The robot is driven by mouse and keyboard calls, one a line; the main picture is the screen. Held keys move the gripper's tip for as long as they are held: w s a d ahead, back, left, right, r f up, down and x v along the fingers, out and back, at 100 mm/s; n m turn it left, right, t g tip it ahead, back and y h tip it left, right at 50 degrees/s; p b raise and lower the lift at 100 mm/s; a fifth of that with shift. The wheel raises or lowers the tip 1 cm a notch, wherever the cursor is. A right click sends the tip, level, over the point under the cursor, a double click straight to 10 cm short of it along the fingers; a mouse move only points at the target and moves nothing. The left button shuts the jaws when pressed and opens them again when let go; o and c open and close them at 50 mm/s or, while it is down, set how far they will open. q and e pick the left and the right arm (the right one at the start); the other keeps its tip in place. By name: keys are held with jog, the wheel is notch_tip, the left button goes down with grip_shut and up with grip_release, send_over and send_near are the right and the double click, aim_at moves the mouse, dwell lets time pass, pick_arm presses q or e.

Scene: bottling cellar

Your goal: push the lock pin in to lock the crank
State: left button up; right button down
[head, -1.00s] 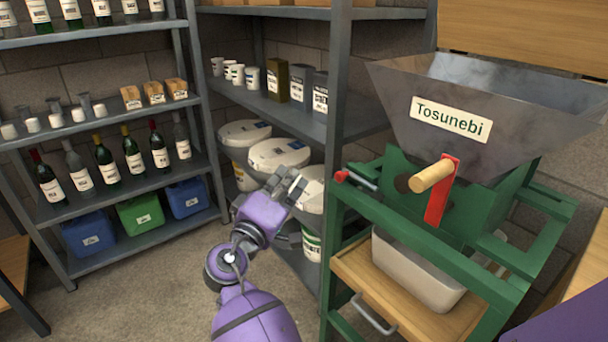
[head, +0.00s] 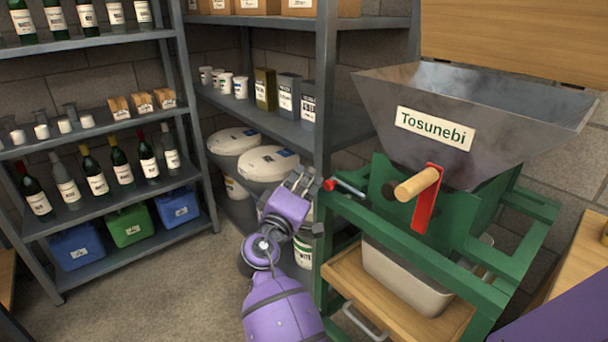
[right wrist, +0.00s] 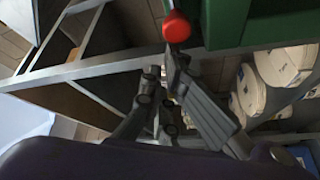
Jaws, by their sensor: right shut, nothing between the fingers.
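The lock pin is a grey rod with a red knob (head: 330,184), sticking out to the left of the green frame of the Tosunebi mill. The knob also shows in the right wrist view (right wrist: 177,27), just beyond the fingertips. The crank (head: 427,205) is a red arm with a wooden handle (head: 416,184), to the right of the pin. My right gripper (head: 301,181) is shut and empty, just left of the knob. I cannot tell whether fingertips and knob touch. The pin's inner end is hidden. My left gripper is not in view.
The grey hopper (head: 450,120) sits above the crank. A pale tub (head: 405,280) stands on a wooden board (head: 375,298) below. A metal shelf post (head: 325,100) rises behind my gripper. White-lidded buckets (head: 267,163) stand on the shelf behind.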

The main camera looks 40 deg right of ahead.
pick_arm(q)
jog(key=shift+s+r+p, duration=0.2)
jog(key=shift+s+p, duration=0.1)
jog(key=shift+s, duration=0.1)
pick_arm(e)
jog(key=s, duration=0.3)
jog(key=shift+s+d, duration=0.1)
jog(key=shift+s, duration=0.1)
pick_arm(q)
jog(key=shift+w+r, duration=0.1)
pick_arm(e)
jog(key=shift+r, duration=0.1)
